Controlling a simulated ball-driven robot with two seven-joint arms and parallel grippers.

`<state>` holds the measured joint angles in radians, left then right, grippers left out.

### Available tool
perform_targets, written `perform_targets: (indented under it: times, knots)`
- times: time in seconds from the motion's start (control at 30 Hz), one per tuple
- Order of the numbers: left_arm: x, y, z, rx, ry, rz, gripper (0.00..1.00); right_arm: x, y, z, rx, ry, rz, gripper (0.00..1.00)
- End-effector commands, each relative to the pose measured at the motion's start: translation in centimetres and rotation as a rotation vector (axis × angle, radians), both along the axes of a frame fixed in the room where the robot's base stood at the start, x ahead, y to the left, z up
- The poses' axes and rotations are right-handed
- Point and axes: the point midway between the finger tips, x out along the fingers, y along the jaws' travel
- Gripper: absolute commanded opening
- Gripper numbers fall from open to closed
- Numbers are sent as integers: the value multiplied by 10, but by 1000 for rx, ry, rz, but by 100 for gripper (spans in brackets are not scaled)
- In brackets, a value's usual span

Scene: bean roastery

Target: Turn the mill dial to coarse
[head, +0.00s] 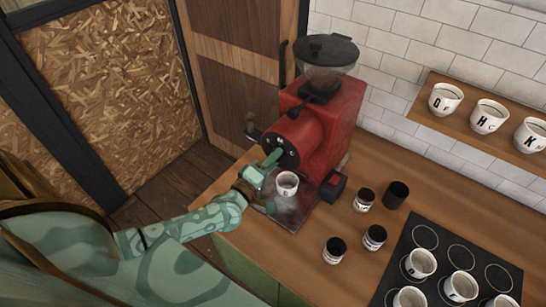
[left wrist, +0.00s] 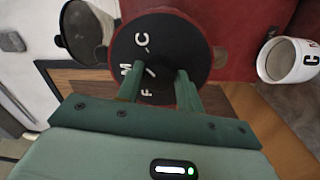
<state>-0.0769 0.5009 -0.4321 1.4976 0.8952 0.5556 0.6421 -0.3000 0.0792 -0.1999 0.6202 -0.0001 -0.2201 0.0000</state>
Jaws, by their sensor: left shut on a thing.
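The red mill (head: 325,125) stands on the wooden counter with a dark hopper on top. Its dial (left wrist: 165,32) is a black disc with white letters C, M and F, on the red front. My left gripper (left wrist: 158,78) has its two green fingers at the dial's middle, shut on its knob, which is mostly hidden between them. A short white mark shows between the fingers; which letter it points to is unclear. In the head view my left gripper (head: 270,161) reaches the dial (head: 286,147) from the left. My right gripper is not in view.
A white cup (head: 287,184) stands below the dial; it also shows in the left wrist view (left wrist: 288,60). Black-topped jars (head: 374,238) and a dark cup (head: 397,194) stand right of the mill. A black tray (head: 400,245) holds cups. A shelf (head: 440,118) carries lettered cups.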

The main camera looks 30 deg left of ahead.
Motion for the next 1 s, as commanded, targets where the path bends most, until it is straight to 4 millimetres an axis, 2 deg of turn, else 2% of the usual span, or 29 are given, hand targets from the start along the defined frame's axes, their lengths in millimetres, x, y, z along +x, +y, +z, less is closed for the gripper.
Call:
perform_targets:
  times: [0.4, 1.0]
  knots:
    - [-1, 0, -2, 210, -13, -1, 14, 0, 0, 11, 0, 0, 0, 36]
    - [-1, 0, -3, 249, -16, -1, 14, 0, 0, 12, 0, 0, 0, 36]
